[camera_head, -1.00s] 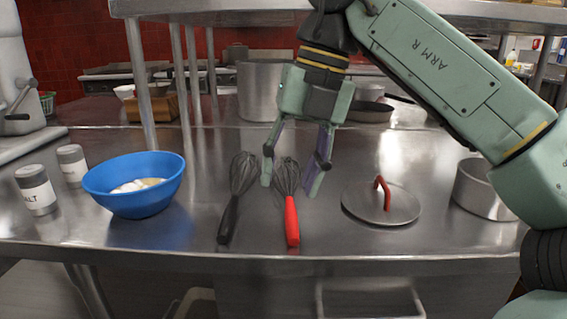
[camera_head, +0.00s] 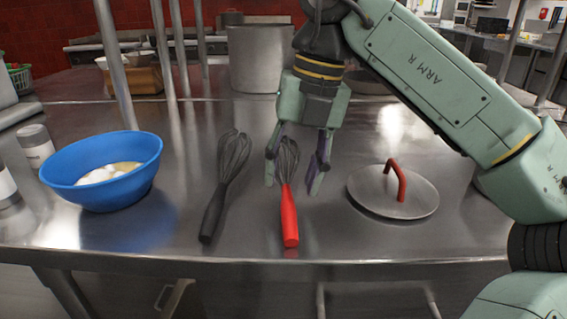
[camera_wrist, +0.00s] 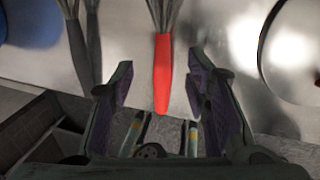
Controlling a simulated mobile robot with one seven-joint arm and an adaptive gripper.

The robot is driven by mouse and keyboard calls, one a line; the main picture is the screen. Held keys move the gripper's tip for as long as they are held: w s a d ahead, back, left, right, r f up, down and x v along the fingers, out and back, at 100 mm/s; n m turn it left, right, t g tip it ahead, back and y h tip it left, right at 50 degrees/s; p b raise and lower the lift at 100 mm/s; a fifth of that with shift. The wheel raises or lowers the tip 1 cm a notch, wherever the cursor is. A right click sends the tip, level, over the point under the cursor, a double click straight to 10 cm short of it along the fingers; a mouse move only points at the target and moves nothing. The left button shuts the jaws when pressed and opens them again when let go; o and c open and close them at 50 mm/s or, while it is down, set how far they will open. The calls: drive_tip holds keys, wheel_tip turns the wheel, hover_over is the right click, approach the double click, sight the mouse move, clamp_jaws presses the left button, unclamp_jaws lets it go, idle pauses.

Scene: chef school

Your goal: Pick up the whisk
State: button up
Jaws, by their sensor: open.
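Two whisks lie on the steel table. One has a red handle (camera_head: 289,217), with its wire head toward the back. The other has a black handle (camera_head: 213,214) and lies to its left. My gripper (camera_head: 296,180) is open and points down, with its fingers on either side of the red whisk's wire head in the head view. In the wrist view the red handle (camera_wrist: 162,72) lies ahead between the open fingers (camera_wrist: 160,90), and nothing is held. The black handle (camera_wrist: 78,55) shows to the left there. I cannot tell the exact height of the fingertips above the table.
A blue bowl (camera_head: 139,171) with pale contents stands at the left, near shakers (camera_head: 36,147). A lid with a red handle (camera_head: 417,199) lies to the right. A large pot (camera_head: 258,60) stands behind. The table's front edge (camera_head: 330,258) is close to the whisk handles.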

sight(289, 194)
drive_tip(key=shift+s+a+f, duration=0.1)
drive_tip(key=shift+a+f, duration=0.05)
drive_tip(key=shift+f, duration=0.8)
drive_tip(key=shift+a+f, duration=0.1)
drive_tip(key=shift+f, duration=0.85)
drive_tip(key=shift+c, duration=0.5)
clamp_jaws()
